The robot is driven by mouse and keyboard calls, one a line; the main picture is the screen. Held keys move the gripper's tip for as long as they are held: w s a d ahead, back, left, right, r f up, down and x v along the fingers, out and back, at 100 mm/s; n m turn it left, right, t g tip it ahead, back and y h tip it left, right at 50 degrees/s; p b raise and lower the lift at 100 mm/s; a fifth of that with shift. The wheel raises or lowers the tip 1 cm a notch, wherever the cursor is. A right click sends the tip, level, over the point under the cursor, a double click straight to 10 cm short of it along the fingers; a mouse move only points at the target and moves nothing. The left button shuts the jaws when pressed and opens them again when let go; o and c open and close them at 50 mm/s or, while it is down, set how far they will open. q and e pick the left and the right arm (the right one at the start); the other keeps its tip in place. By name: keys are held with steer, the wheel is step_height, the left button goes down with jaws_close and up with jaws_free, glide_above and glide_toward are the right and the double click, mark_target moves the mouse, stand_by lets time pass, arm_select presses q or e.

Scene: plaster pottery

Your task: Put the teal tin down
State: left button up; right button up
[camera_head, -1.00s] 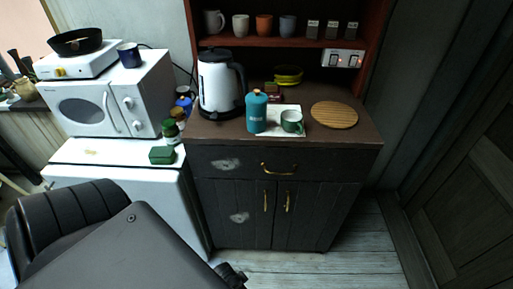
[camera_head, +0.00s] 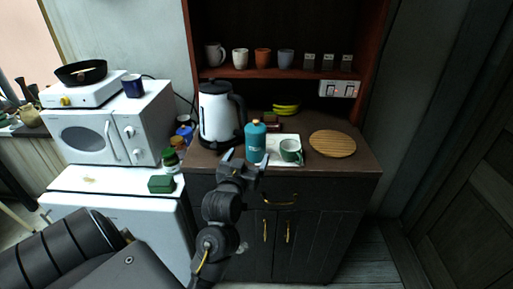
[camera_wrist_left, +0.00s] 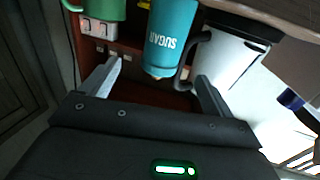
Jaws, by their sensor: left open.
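The teal tin (camera_head: 255,142) stands upright on the dark cabinet top (camera_head: 318,168), at the left edge of a white mat (camera_head: 276,157). In the left wrist view the tin (camera_wrist_left: 171,38) shows the word SUGAR. My left gripper (camera_head: 245,163) is open and empty at the cabinet's front edge, just in front of the tin and a little lower. In the left wrist view its fingers (camera_wrist_left: 157,80) spread to either side of the tin's line, with the tin beyond them. I cannot tell any contact. My right gripper is not in view.
A green cup (camera_head: 290,150) stands close right of the tin on the mat. A white kettle (camera_head: 216,115) stands close behind left. A round wooden board (camera_head: 332,144) lies at the right; bananas (camera_head: 286,109) lie behind. A shelf (camera_head: 280,73) hangs above.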

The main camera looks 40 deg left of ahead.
mark_target(253, 141)
arm_select(q)
steer(key=x, duration=0.3)
steer(key=p+x, duration=0.1)
steer(key=x, duration=0.2)
steer(key=shift+s+a+r, duration=0.1)
steer(key=shift+a+r, duration=0.1)
steer(key=shift+a, duration=0.05)
steer(key=x, duration=0.1)
steer(key=p+x, duration=0.1)
steer(key=x, duration=0.1)
steer(key=p+x, duration=0.1)
steer(key=shift+a+r, duration=0.1)
steer(key=shift+r, duration=0.15)
steer(key=shift+w+a+f, duration=0.1)
steer(key=shift+w+a, duration=0.05)
steer(key=shift+w, duration=0.4)
steer(key=shift+s, duration=0.1)
steer(key=c, duration=1.2)
